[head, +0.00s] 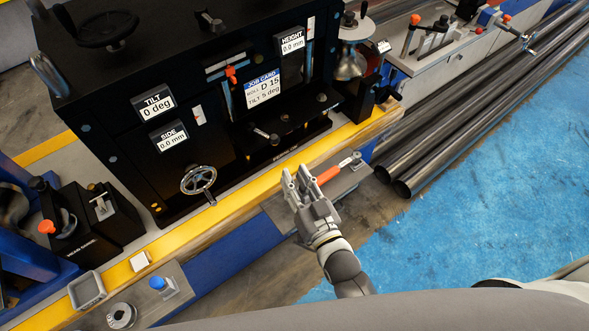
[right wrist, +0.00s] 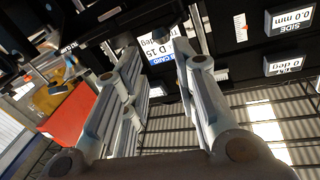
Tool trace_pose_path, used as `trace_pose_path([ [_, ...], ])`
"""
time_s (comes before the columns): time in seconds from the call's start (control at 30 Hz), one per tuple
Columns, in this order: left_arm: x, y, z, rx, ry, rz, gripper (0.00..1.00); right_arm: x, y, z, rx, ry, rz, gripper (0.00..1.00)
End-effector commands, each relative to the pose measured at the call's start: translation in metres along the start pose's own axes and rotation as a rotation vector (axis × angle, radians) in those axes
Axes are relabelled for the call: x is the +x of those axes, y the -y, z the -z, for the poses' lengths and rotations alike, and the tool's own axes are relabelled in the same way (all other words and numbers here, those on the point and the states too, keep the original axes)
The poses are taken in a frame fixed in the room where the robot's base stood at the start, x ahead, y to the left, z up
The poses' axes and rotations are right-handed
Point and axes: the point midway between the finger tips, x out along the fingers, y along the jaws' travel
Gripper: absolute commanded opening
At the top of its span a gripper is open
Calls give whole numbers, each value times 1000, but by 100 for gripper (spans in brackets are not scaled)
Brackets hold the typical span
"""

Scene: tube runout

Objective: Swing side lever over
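A lever with an orange-red grip (head: 328,175) lies along a grey plate at the front edge of the machine bed, its metal end pointing up and right. A red block, likely the same grip (right wrist: 72,115), shows in the right wrist view, outside the left finger. My right gripper (head: 297,178) is just left of the grip in the head view, fingers pointing up toward the machine. Its fingers (right wrist: 168,62) stand apart with nothing seen between them. Whether it touches the grip cannot be told. My left gripper is not in view.
The black machine (head: 150,80) carries a handwheel (head: 198,180) and a SIDE display (head: 168,136) reading 0.0 mm. A yellow rail (head: 230,207) runs along its front. Dark pipes (head: 470,110) lie at right. The blue floor (head: 480,200) is clear.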

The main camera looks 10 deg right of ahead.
Motion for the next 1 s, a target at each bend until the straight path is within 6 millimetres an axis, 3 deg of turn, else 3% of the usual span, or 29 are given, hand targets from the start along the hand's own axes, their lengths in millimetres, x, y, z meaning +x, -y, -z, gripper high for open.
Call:
trace_pose_path([
  [0.03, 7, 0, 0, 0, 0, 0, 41, 3, -8, -5, 14, 3, -3, 16],
  [0.17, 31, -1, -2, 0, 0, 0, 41, 16, -40, -20, 113, 26, -12, 0],
  [0.3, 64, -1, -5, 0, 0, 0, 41, 38, -86, -34, 290, 69, -9, 0],
  [0.5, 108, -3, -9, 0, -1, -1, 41, 66, -131, -36, 550, 151, 42, 0],
  [0.73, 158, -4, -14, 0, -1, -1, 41, 85, -154, -16, 822, 272, 169, 0],
  [1.0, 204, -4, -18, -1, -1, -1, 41, 78, -147, 29, 1049, 438, 357, 0],
])
